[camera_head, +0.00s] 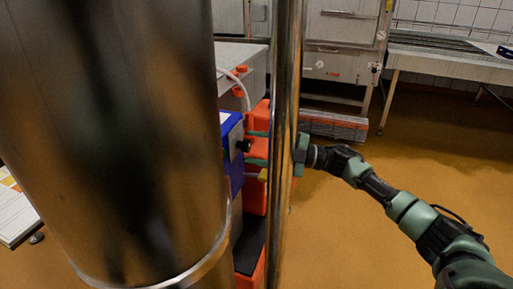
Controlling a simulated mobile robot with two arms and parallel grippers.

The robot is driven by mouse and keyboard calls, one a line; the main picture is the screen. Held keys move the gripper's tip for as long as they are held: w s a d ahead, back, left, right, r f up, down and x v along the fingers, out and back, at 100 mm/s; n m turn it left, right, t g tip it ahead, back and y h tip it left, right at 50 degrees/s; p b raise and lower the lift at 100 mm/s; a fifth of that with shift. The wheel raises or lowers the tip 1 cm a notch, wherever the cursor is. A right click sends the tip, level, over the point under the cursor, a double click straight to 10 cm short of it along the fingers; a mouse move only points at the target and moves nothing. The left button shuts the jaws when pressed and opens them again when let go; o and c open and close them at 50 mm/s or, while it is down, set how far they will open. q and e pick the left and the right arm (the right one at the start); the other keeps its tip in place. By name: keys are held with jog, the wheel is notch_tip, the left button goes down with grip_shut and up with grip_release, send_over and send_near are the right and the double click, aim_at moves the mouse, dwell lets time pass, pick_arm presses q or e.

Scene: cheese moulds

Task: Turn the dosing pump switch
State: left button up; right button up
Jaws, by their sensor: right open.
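A blue box (232,152), likely the dosing pump, stands left of the thin metal post, partly hidden by the large steel cylinder. A black knob (243,145) sticks out of its right side; I take it for the switch. My right gripper (256,148) reaches in from the right behind the post, which hides part of it. Its greenish fingers are open, one above and one below the knob's level, with their tips close to it. I cannot tell whether they touch it. My left gripper is not in view.
The large steel cylinder (120,130) fills the left. The upright metal post (286,120) crosses in front of my right wrist. Orange parts (251,262) lie around the blue box. A metal table (455,66) stands at the back right. Orange-brown floor (340,235) is clear on the right.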

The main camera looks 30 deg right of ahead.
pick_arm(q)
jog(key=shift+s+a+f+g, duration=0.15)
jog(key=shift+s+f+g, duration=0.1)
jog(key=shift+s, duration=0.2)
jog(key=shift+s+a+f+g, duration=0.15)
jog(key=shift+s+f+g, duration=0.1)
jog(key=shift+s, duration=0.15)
pick_arm(e)
jog(key=v, duration=0.8)
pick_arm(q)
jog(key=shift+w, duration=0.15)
pick_arm(e)
jog(key=shift+a, duration=0.1)
dwell(5.7)
